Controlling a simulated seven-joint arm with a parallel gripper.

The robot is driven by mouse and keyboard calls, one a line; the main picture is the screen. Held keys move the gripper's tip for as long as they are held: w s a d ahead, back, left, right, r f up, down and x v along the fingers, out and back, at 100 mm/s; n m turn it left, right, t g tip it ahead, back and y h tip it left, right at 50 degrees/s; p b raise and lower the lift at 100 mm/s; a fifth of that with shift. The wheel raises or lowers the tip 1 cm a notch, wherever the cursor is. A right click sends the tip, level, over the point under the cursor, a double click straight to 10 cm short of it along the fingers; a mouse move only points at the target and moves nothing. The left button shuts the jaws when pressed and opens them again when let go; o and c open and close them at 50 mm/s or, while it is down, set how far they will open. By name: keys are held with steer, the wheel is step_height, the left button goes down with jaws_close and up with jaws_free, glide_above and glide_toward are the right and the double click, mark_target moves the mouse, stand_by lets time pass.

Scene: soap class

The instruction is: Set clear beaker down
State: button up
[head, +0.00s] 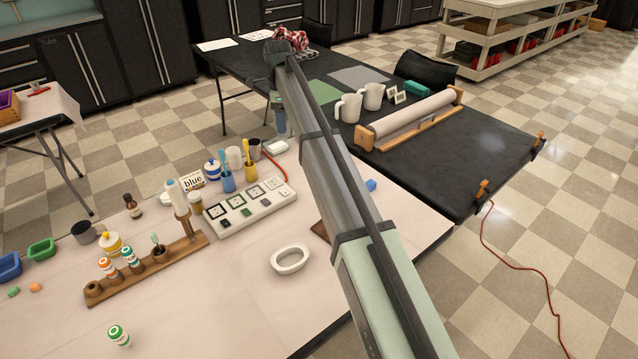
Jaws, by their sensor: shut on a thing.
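My arm runs across the middle of the head view and bends down at its far end above the light table. My gripper's fingers are hidden behind the arm links, so I cannot see them or what is between them. I cannot make out a clear beaker for certain. A pale cup (233,158) and a darker grey cup (254,149) stand upright at the light table's far edge, left of the arm.
The light table (230,305) holds a wooden rack (182,258) with bottles, a white panel with square tiles (250,208) and a white oval ring (290,258). Its front middle is mostly bare. A black table (420,180) beyond has two white mugs and a paper roll.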

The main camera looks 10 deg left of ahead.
steer(key=w+d+m, duration=0.1)
steer(key=w+d, duration=0.2)
steer(key=d, duration=0.8)
steer(key=shift+s+a+f, duration=0.15)
steer(key=shift+f, duration=5.1)
steer(key=shift+s+a+f, duration=0.1)
steer(key=shift+f, duration=5.15)
steer(key=shift+f, duration=0.1)
steer(key=o, duration=1.1)
step_height(320, 180, up, 12)
steer(key=shift+r, duration=0.1)
